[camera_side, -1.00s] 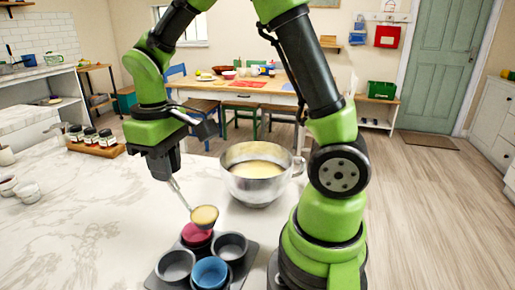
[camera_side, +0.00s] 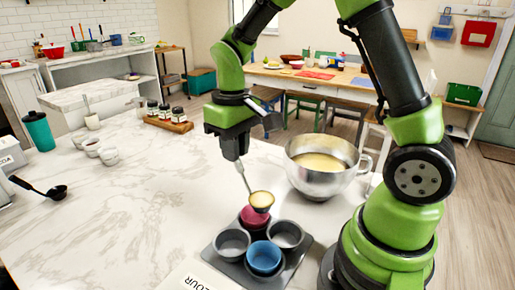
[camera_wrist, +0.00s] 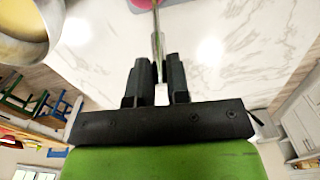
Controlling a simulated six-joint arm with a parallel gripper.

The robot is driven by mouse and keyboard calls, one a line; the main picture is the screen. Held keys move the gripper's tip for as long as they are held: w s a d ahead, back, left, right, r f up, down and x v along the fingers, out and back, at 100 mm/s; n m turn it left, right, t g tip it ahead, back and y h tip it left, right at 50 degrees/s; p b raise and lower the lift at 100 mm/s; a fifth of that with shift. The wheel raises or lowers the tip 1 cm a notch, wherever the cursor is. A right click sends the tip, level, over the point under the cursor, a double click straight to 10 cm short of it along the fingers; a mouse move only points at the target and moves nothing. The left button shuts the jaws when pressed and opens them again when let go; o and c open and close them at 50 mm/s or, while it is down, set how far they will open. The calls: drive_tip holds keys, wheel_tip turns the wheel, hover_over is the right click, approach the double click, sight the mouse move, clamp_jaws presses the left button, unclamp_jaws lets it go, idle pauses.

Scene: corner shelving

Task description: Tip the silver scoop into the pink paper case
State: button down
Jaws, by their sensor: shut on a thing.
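My gripper (camera_side: 233,152) is shut on the handle of the silver scoop (camera_side: 261,201), which hangs down below it with pale yellow batter in its bowl. In the wrist view my gripper (camera_wrist: 157,72) holds the handle between its two dark fingers; the scoop's bowl is out of that frame. The pink paper case (camera_side: 254,217) sits in the back cup of the grey muffin tin (camera_side: 219,268). The scoop's bowl is just above the case and looks roughly level; I cannot tell whether they touch. A blue paper case (camera_side: 264,257) sits in the front cup.
A steel bowl of batter (camera_side: 318,184) stands right of the scoop; it also shows in the wrist view (camera_wrist: 40,45). Jars stand on a wooden tray (camera_side: 181,126) at the back. A black scoop (camera_side: 50,190) lies on the left. The marble counter (camera_side: 130,210) between is clear.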

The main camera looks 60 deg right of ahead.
sight(237, 166)
drive_tip(key=shift+w+d+f+m, duration=1.45)
drive_tip(key=shift+w+d+m, duration=0.65)
drive_tip(key=shift+d, duration=1.7)
drive_tip(key=shift+s+a+r+t+h, duration=0.35)
drive_tip(key=shift+s+a+t+h, duration=0.5)
drive_tip(key=shift+a+h, duration=0.55)
drive_tip(key=shift+s+a+r+t+h, duration=0.35)
drive_tip(key=shift+s+a+t+h, duration=0.5)
drive_tip(key=shift+a+h, duration=0.55)
drive_tip(key=shift+s+a+r+t+h, duration=0.35)
drive_tip(key=shift+s+a+t+h, duration=0.45)
drive_tip(key=shift+a+h, duration=0.55)
drive_tip(key=shift+s+a+f+t+h, duration=0.3)
drive_tip(key=shift+s+a+h, duration=0.1)
drive_tip(key=shift+a+h, duration=0.2)
drive_tip(key=shift+s+a+f+t+h, duration=0.25)
drive_tip(key=shift+s+a+h, duration=0.2)
drive_tip(key=shift+a, duration=0.25)
drive_tip(key=s+a+f+t+h, duration=0.2)
drive_tip(key=a+f+h, duration=0.2)
drive_tip(key=shift+s+t+h, duration=0.15)
drive_tip(key=shift+t+h, duration=0.15)
drive_tip(key=shift+t, duration=0.05)
